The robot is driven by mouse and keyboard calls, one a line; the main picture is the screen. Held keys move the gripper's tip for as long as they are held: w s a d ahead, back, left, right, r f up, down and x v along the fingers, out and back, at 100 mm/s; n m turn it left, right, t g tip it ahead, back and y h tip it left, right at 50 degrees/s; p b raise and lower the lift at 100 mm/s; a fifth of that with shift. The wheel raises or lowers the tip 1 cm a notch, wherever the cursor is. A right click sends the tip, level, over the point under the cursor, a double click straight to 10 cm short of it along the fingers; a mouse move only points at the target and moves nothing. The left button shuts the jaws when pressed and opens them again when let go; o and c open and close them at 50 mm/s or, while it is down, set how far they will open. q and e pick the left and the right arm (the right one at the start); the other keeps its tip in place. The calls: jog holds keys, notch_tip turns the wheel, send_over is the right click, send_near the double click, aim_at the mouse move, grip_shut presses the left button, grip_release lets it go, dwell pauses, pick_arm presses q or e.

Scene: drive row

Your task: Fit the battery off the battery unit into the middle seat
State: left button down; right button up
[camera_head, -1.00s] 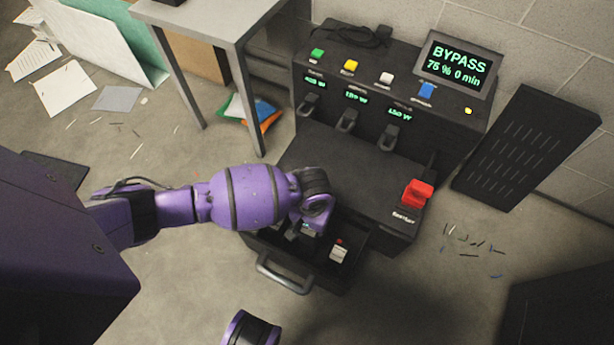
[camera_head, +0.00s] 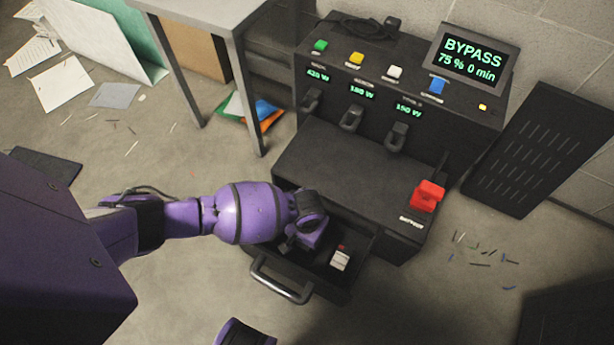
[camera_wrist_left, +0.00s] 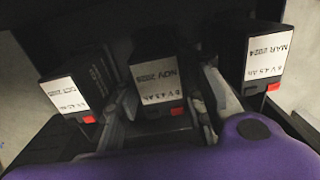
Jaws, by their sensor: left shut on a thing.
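My left gripper (camera_head: 291,243) reaches down into the open drawer (camera_head: 333,292) of the black battery unit (camera_head: 345,165). In the left wrist view, its fingers (camera_wrist_left: 168,108) are shut on the middle battery (camera_wrist_left: 156,80), a dark block labelled NOV 2025. A battery labelled OCT 2025 (camera_wrist_left: 66,93) stands to its left, and one labelled MAR 2024 (camera_wrist_left: 267,55) to its right, both with red tabs. In the head view one white-labelled battery (camera_head: 340,260) shows in the drawer; my gripper hides the rest. Whether the held battery is seated or lifted I cannot tell. My right gripper is out of view.
The unit's screen (camera_head: 471,59) reads BYPASS, 75 %, 0 min. A red switch (camera_head: 427,195) stands on its right end. The drawer handle (camera_head: 281,281) sticks out in front. A grey table (camera_head: 200,18) stands behind left, and a slotted black panel (camera_head: 535,150) leans at right.

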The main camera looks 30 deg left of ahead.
pick_arm(q)
jog(key=shift+w, duration=0.15)
jog(key=shift+f, duration=0.45)
jog(key=c, duration=1.6)
grip_release()
jog(key=shift+f, duration=0.1)
jog(key=o, duration=0.4)
jog(key=shift+o, duration=0.2)
